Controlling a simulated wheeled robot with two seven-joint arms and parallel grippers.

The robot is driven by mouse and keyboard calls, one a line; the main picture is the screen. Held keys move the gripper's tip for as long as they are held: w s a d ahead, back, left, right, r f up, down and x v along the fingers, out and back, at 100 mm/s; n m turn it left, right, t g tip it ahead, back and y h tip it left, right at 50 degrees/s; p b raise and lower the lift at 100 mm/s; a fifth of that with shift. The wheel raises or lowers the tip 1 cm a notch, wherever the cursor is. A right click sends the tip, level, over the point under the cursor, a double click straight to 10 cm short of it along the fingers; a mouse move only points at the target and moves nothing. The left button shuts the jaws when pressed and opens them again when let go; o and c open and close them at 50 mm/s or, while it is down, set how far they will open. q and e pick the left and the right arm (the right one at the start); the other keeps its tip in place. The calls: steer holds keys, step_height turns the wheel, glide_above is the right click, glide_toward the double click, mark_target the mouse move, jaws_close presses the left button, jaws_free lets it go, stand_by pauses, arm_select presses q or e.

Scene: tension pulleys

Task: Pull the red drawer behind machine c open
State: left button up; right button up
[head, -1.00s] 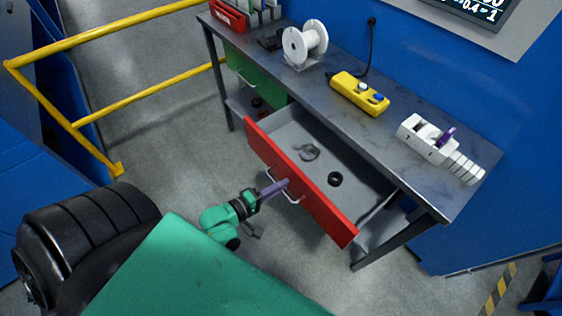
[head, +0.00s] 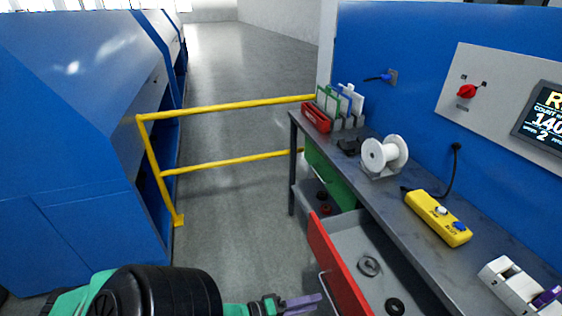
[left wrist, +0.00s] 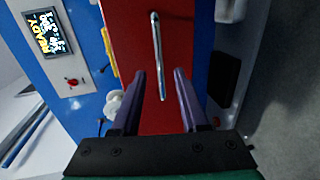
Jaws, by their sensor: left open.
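The red drawer (head: 336,270) stands pulled out from under the grey workbench. A dark ring part (head: 369,265) and a black ring (head: 394,306) lie inside it. My left gripper (head: 303,304) is just left of the drawer's front. In the left wrist view the red front (left wrist: 150,45) fills the middle, with its metal handle (left wrist: 157,55) upright in the picture. There my left gripper (left wrist: 162,95) is open, its purple fingers on either side of the handle's lower end and apart from it. My right gripper is not in view.
A green drawer (head: 328,177) is beside the red one. On the bench (head: 392,208) stand a white spool (head: 384,155), a yellow control box (head: 438,217) and a white device (head: 512,284). A yellow railing (head: 225,107) stands at left; the floor between is clear.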

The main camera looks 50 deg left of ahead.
arm_select(q)
steer(key=v, duration=0.8)
steer(key=shift+p, duration=0.4)
